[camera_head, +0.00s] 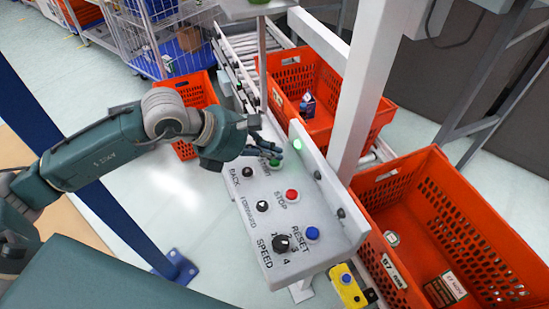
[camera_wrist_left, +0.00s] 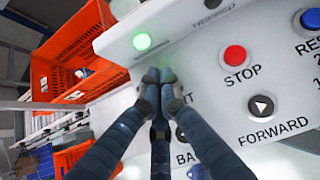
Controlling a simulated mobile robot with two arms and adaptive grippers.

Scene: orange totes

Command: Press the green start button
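The green start button (camera_head: 275,162) is on the white control panel (camera_head: 248,205), at its far end above the START lettering. My left gripper (camera_head: 272,152) is right over this button in the head view. In the left wrist view my left gripper's fingers (camera_wrist_left: 158,78) are drawn together with nothing between them. They cover the place of the start button there, and only the end of its lettering shows. I cannot tell whether the fingertips touch the button. My right gripper is in neither view.
A red stop button (camera_head: 292,195), a blue reset button (camera_head: 312,233) and a black speed knob (camera_head: 281,243) sit nearer on the panel. A green lamp (camera_wrist_left: 141,41) glows on its raised edge. An orange tote (camera_head: 457,205) stands at right. A white post (camera_head: 365,85) rises behind.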

